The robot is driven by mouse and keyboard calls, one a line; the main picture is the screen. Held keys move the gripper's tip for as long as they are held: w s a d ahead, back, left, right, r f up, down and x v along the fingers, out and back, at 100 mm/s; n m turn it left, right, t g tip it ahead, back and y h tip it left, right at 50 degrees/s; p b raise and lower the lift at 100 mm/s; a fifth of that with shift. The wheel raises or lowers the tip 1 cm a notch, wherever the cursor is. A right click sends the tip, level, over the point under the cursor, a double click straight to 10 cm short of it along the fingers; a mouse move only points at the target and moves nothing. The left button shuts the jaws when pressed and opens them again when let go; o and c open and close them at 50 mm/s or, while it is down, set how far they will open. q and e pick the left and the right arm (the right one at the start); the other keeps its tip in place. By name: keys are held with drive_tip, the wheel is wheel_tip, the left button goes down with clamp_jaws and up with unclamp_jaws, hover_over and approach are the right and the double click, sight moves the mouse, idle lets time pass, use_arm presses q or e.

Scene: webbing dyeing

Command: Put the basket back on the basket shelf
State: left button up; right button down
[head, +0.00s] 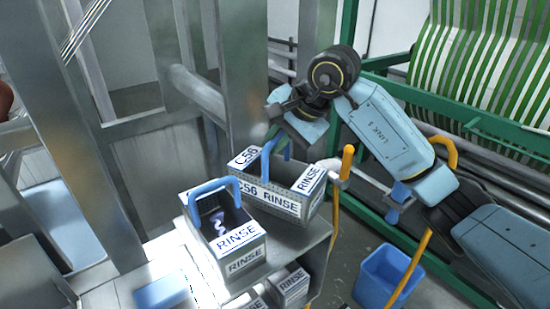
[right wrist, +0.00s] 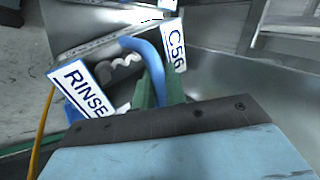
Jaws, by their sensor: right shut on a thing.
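A grey metal basket (head: 265,198) with white "C56" and "RINSE" labels and a blue handle is at the back right of the metal shelf (head: 298,240). My right gripper (head: 278,138) is shut on its blue handle from above; the handle also shows between the green fingers in the right wrist view (right wrist: 150,62). I cannot tell whether the basket's bottom touches the shelf top. A second "RINSE" basket (head: 243,262) with an upright blue handle stands in front, to its left, and hides part of it. My left gripper is not in view.
More labelled baskets (head: 290,285) sit on the level below. A metal post (head: 243,85) rises just behind the held basket. Yellow rails, a blue bucket (head: 383,277) and a green machine frame (head: 375,212) are to the right. A blue block (head: 162,290) lies at the front left.

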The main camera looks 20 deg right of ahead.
sight(275, 158)
drive_tip(key=shift+f, duration=2.15)
drive_tip(key=shift+f, duration=0.2)
drive_tip(key=c, duration=1.4)
unclamp_jaws()
drive_tip(key=shift+c, duration=0.2)
drive_tip(key=shift+r, duration=0.1)
drive_tip(key=v, duration=1.2)
drive_tip(key=shift+b, duration=0.3)
drive_tip(key=shift+r, duration=0.1)
